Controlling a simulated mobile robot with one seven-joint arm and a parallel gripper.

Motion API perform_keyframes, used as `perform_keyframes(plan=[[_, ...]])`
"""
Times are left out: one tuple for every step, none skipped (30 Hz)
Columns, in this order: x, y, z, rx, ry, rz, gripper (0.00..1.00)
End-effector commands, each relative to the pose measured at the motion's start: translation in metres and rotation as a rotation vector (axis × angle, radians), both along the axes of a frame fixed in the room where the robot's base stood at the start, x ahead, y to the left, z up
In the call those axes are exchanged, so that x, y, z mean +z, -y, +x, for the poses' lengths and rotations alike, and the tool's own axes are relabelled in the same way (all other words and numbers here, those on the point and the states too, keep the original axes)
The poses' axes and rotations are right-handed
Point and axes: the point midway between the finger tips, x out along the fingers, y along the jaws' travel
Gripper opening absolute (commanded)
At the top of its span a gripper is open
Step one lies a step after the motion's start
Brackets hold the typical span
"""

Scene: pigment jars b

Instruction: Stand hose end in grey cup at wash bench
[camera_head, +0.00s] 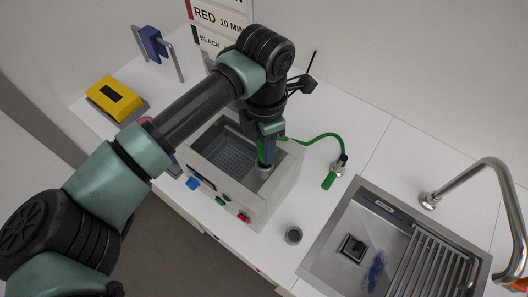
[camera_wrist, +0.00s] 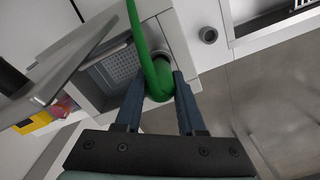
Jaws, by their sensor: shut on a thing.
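A green hose (camera_head: 318,136) runs from a small metal fitting on the bench to my gripper. My gripper (camera_head: 266,150) is shut on the hose near its end, over the right corner of a white box with a recessed basin. In the wrist view my gripper (camera_wrist: 158,88) has the green hose (camera_wrist: 148,48) between its fingers, with a bend close to the camera. The hose's tip cannot be made out clearly.
The white box (camera_head: 262,205) has coloured buttons on its front. A steel sink (camera_head: 335,235) with a curved tap (camera_head: 490,165) lies right of the cup. A metal fitting with a green handle (camera_head: 328,180) stands behind the cup. A yellow box (camera_head: 104,92) sits far left.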

Motion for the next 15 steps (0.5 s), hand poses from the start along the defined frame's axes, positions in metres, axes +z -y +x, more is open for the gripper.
perform_keyframes(plan=[[0.003,0.0,0.0,0.0,0.001,0.0,0.0],[0.005,0.0,0.0,0.0,0.001,0.0,0.0],[0.008,0.0,0.0,0.0,0.001,0.0,0.0],[0.01,0.0,0.0,0.0,0.001,0.0,0.0],[0.011,0.0,0.0,0.0,0.001,0.0,0.0],[0.014,0.0,0.0,0.0,0.001,0.0,0.0],[0.016,0.0,0.0,0.0,0.001,0.0,0.0],[0.018,0.0,0.0,0.0,0.001,0.0,0.0],[0.02,0.0,0.0,0.0,0.002,0.001,0.0],[0.022,0.0,0.0,-0.001,0.002,0.001,0.0],[0.023,0.0,0.0,-0.001,0.002,0.001,0.0],[0.026,0.0,0.0,-0.001,0.002,0.001,0.0],[0.028,0.0,0.0,-0.001,0.002,0.001,0.0],[0.029,0.0,0.0,-0.001,0.001,0.0,0.0],[0.032,0.0,0.0,-0.001,0.001,0.0,0.0]])
